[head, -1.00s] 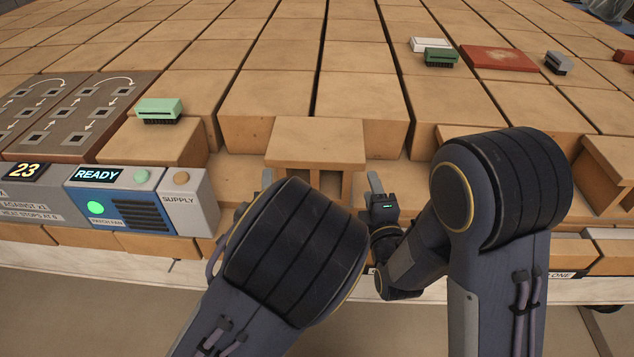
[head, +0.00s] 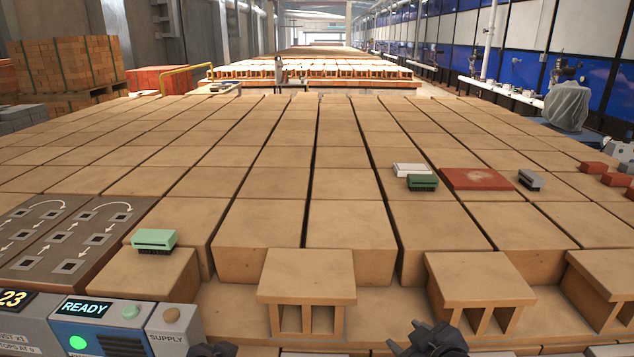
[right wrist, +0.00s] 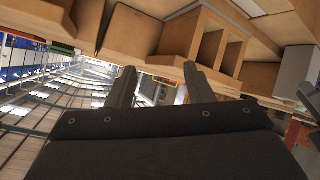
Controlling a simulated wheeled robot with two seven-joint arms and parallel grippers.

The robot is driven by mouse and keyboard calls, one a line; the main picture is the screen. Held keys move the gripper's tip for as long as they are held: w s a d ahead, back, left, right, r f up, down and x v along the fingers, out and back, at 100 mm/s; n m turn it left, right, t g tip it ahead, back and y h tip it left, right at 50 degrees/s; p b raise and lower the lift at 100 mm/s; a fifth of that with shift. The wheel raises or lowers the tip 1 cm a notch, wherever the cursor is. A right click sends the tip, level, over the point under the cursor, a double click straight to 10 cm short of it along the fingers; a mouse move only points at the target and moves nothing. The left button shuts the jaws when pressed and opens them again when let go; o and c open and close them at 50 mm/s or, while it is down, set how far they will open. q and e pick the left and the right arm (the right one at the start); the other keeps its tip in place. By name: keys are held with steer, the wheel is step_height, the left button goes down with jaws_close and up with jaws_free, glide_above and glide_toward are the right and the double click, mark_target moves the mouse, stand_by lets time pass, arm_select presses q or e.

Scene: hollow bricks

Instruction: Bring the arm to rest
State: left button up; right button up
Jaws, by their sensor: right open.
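My right gripper shows in the right wrist view (right wrist: 160,78), its two fingers spread apart with nothing between them. In the head view, a dark part of it (head: 430,340) pokes up at the bottom edge, in front of the front row of bricks. A small dark piece of my left arm or gripper shows at the bottom edge, left of the middle; its jaws are hidden. A hollow brick (head: 307,277) stands at the front middle, its openings facing me. It is apart from both grippers. Another hollow brick (head: 478,280) stands to its right.
Rows of bricks fill the bench. A light green brush (head: 154,240), a dark green brush (head: 422,182), a white block (head: 411,169) and a reddish slab (head: 480,178) lie on top. A panel reading READY (head: 85,308) stands at the left front. The air above the bricks is clear.

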arm_select(q)
steer(key=s+a+r+n+g+p, duration=0.1)
steer(key=s+a+r+n+p, duration=0.1)
steer(key=s+r, duration=0.4)
steer(key=s+a+r+n+g+h+p, duration=0.1)
steer(key=s+r, duration=0.5)
steer(key=s, duration=0.8)
steer(key=a+n+g+p, duration=0.1)
steer(key=a+n, duration=0.1)
steer(key=n, duration=0.1)
steer(key=shift+a+h, duration=0.15)
steer(key=shift+h, duration=0.15)
arm_select(e)
steer(key=s+d+r+m+g, duration=0.1)
steer(key=s+r+m+g, duration=0.2)
steer(key=s, duration=0.7)
steer(key=s+d+r+m+g, duration=0.2)
steer(key=s+r+m, duration=0.2)
steer(key=s, duration=0.7)
steer(key=shift+s+d+m+g+y, duration=0.2)
steer(key=shift+m+g+y, duration=0.2)
steer(key=shift+m, duration=0.7)
arm_select(q)
steer(key=shift+s, duration=0.25)
arm_select(e)
steer(key=shift+s, duration=0.15)
